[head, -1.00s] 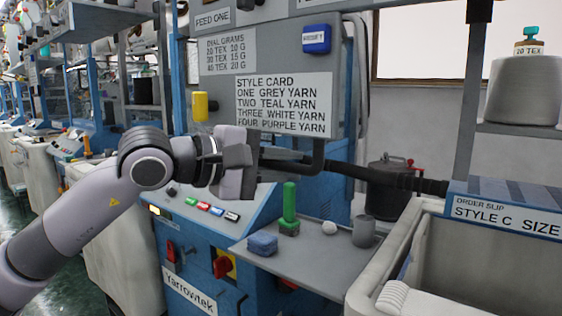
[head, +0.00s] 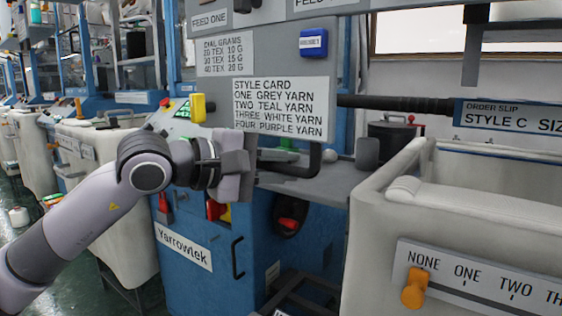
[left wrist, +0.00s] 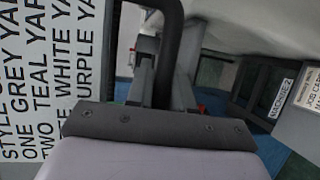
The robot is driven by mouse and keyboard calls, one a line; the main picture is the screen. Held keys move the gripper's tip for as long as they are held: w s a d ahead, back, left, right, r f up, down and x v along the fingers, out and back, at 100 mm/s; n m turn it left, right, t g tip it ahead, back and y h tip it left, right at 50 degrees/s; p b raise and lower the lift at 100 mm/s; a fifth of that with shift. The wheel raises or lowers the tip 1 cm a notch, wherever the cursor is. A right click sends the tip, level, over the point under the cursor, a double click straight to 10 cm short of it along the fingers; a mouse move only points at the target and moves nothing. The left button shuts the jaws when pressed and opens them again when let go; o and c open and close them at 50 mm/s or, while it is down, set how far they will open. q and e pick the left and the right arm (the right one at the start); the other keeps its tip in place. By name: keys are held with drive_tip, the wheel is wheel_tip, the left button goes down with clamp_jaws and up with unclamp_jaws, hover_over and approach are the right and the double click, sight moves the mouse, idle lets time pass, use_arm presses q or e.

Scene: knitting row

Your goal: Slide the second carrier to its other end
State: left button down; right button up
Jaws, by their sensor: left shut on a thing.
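My left gripper (head: 247,166) is shut on a dark bent bar (head: 315,162), which hangs at the lower edge of a grey panel (head: 265,62). The bar runs left from its bend into the jaws; the gripped part is hidden. In the left wrist view the bar (left wrist: 171,48) curves down between the grey fingers (left wrist: 142,75). I cannot tell which part is the second carrier. My right gripper is out of view.
A blue Yarrowtek machine (head: 187,248) stands behind and below my gripper. A pale bin (head: 374,225) is at the right, with a marked strip (head: 470,290) and an orange knob (head: 414,288). A black rail (head: 395,103) runs behind. Floor shows at lower left.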

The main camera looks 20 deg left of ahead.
use_arm(q)
wheel_tip(320, 180, down, 10)
drive_tip(key=b, duration=0.7)
drive_tip(key=shift+d+f, duration=0.15)
drive_tip(key=shift+f, duration=0.1)
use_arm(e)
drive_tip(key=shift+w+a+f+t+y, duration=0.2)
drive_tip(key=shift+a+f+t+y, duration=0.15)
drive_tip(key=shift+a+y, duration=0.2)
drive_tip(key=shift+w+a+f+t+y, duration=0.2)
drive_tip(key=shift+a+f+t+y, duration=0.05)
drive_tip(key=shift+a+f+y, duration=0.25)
use_arm(q)
drive_tip(key=shift+s, duration=0.1)
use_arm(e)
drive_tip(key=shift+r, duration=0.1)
use_arm(q)
drive_tip(key=c, duration=1.1)
unclamp_jaws()
drive_tip(key=shift+r, duration=0.15)
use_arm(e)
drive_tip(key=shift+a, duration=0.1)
use_arm(q)
drive_tip(key=shift+a+r, duration=0.1)
drive_tip(key=shift+a, duration=0.1)
